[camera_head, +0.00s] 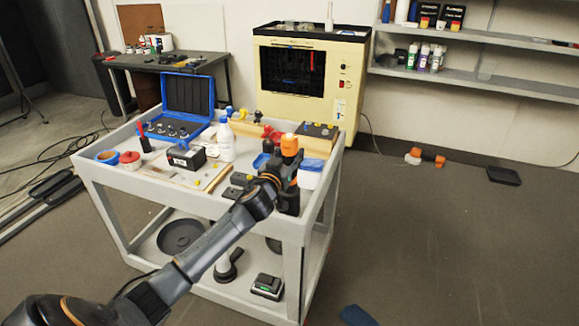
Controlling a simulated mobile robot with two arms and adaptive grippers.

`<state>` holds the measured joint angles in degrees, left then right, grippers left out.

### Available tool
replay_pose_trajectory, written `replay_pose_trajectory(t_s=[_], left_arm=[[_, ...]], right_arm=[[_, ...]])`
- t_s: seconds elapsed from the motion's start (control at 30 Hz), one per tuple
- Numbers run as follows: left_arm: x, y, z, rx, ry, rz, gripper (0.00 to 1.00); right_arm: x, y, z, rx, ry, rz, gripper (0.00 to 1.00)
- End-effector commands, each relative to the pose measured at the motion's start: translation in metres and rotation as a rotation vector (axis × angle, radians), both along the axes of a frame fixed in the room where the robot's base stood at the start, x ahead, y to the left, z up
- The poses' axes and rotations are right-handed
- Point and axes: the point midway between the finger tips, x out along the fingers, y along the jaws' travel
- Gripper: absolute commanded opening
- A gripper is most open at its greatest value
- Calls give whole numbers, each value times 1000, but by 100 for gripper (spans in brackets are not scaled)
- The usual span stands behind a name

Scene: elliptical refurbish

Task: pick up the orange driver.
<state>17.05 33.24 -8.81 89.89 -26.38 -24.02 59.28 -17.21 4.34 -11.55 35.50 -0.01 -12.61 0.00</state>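An orange and black driver (289,145) stands at the front right of the grey cart's top, its orange upper part showing. My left gripper (284,172) is at the driver, just below its orange top, and overlaps it in the picture. The gripper hides much of the driver's middle. The fingers are too small and dark to tell whether they are open or closed on it. My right gripper is not in view.
The cart (130,181) also holds a blue open case (187,95), a white bottle (226,140), a black box (186,156) and small parts. Another orange and black tool (426,157) lies on the floor by the wall. The floor at right is mostly clear.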

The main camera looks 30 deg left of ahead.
Motion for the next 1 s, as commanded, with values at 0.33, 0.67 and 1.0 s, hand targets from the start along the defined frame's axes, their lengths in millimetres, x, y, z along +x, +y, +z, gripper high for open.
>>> replay_pose_trajectory(t_s=[0.33, 0.67, 1.0], left_arm=[[0, 0, 2, 1, -3, -1, 0], [0, 0, 42, 4, -10, -1, 0], [0, 0, 96, 1, -6, -1, 0]], right_arm=[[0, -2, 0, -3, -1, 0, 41], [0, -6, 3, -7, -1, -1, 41], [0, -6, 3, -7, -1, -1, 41]])
